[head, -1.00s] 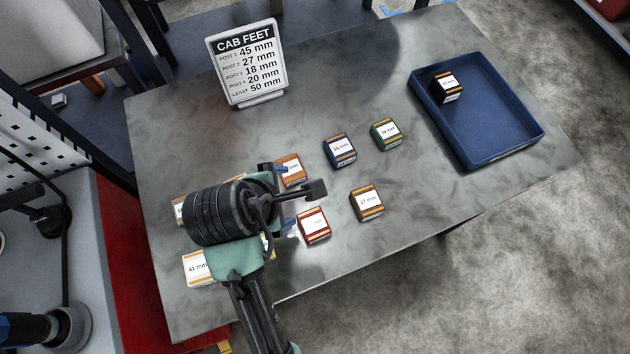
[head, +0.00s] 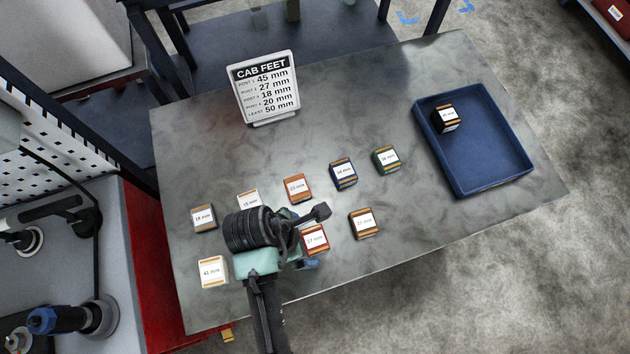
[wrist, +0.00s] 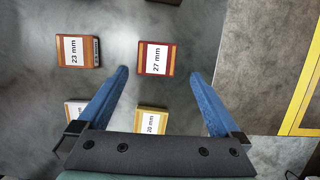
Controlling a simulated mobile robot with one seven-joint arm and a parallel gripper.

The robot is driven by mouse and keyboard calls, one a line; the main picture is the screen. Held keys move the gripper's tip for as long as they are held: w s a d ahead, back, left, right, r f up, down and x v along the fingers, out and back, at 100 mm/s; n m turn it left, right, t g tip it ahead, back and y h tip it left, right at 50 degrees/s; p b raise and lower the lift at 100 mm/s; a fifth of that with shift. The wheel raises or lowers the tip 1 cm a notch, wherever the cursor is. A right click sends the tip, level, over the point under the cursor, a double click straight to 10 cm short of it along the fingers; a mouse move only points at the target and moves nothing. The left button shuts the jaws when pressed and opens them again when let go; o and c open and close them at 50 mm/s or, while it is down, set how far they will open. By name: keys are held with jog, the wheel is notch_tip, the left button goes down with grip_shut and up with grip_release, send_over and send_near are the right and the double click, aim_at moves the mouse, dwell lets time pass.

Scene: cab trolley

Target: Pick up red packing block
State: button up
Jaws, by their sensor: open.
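The red packing block (head: 315,240), labelled 27 mm, stands on the grey table near its front edge. It also shows in the wrist view (wrist: 150,70), just beyond the fingertips and between their lines. My gripper (head: 299,238) is open and empty above the table, beside the red block in the head view. In the wrist view its blue fingers (wrist: 159,75) are spread wider than the block. My arm hides part of the table in the head view.
Orange (head: 297,187), blue (head: 343,172), green (head: 386,159) and brown (head: 364,223) blocks stand nearby. A yellow 20 mm block (wrist: 151,121) lies between my fingers in the wrist view. A blue tray (head: 505,172) holds a black block (head: 446,118). A sign (head: 264,88) stands behind.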

aim_at(314, 240)
jog(key=shift+w+x, duration=0.15)
jog(key=shift+x, duration=1.25)
jog(key=shift+w+x, duration=0.15)
jog(key=shift+x, duration=1.25)
jog(key=shift+d+r, duration=0.1)
jog(key=shift+c, duration=0.3)
jog(key=c, duration=1.3)
jog(key=shift+o, duration=0.2)
jog(key=shift+r, duration=0.1)
